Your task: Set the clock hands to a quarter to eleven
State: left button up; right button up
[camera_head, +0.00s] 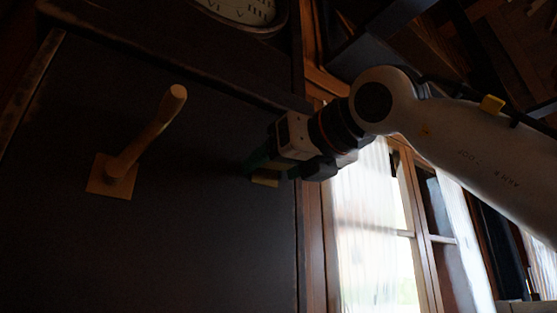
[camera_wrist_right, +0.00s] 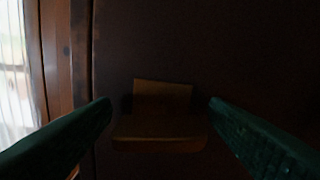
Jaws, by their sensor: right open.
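The clock (camera_head: 240,10) shows only its lower rim and part of its pale face at the top edge of the head view; I cannot make out its hands. My right gripper (camera_head: 258,163) is at the dark panel below and slightly right of the clock. Its green fingers stand apart in the right wrist view (camera_wrist_right: 160,104), with a wooden piece (camera_wrist_right: 160,130) showing between and beyond them, in deep shadow. A bit of this wooden piece (camera_head: 265,181) shows under the fingers in the head view. I cannot tell whether the fingers touch it. My left gripper is out of view.
A wooden peg (camera_head: 148,138) on a square base sticks out of the dark panel (camera_head: 200,245) at the left. A wooden frame and bright curtained window (camera_head: 370,230) stand right of the panel. The lower panel is clear.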

jog(key=shift+w, duration=0.1)
jog(key=shift+c, duration=1.2)
jog(key=c, duration=0.8)
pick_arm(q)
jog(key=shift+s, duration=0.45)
pick_arm(e)
jog(key=shift+o, duration=0.2)
jog(key=shift+o, duration=0.2)
jog(key=n+p, duration=0.1)
jog(key=n, duration=0.3)
jog(key=shift+n, duration=0.3)
jog(key=n+p, duration=0.1)
jog(key=n, duration=0.2)
jog(key=shift+w+r+n, duration=0.1)
jog(key=shift+r+n, duration=0.05)
jog(key=shift+n, duration=0.15)
jog(key=n+p, duration=0.2)
jog(key=n, duration=0.3)
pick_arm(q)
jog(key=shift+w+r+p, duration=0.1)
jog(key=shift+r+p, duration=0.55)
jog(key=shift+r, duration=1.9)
pick_arm(e)
jog(key=shift+n, duration=1.8)
